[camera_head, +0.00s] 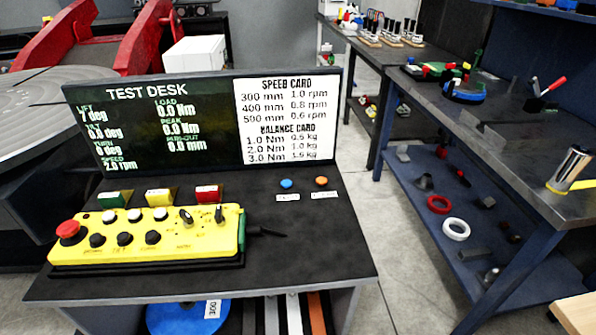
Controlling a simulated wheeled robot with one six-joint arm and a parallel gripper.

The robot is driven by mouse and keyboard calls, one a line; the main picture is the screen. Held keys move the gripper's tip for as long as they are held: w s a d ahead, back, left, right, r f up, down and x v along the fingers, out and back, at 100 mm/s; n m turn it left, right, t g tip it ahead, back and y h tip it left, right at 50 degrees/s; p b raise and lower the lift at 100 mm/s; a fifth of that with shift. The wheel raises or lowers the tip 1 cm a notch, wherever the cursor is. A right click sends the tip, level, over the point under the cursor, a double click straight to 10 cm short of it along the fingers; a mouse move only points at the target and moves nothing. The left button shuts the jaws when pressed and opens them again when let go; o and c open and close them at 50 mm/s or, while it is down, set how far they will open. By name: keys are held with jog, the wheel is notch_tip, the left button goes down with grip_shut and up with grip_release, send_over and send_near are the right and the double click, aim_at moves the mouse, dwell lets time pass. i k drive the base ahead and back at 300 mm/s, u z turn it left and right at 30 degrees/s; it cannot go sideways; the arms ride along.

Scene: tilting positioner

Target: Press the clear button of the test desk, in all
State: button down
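The test desk (330,250) stands in front of me with a dark top and an upright display board (205,160) at its back. To the right on the desk top are a blue button (286,184) and an orange button (321,181). Each has a small white label in front of it, too blurred to read, so I cannot tell which is the clear button. The board reads lift 7 deg, turn 0 deg, speed 2.0 rpm, load 0.0 Nm and peak 0.0 Nm. My gripper is not in view.
A yellow control box (160,238) with a red mushroom button (68,231) and several knobs lies on the desk's left. Green, yellow and red blocks (160,196) stand behind it. A workbench (500,150) with tools stands right. Bare floor (405,260) lies between.

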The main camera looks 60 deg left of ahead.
aim_at(322, 181)
jog(key=u, duration=0.8)
jog(key=i, duration=0.8)
jog(key=u, duration=1.3)
jog(key=i, duration=0.35)
jog(key=u, duration=0.2)
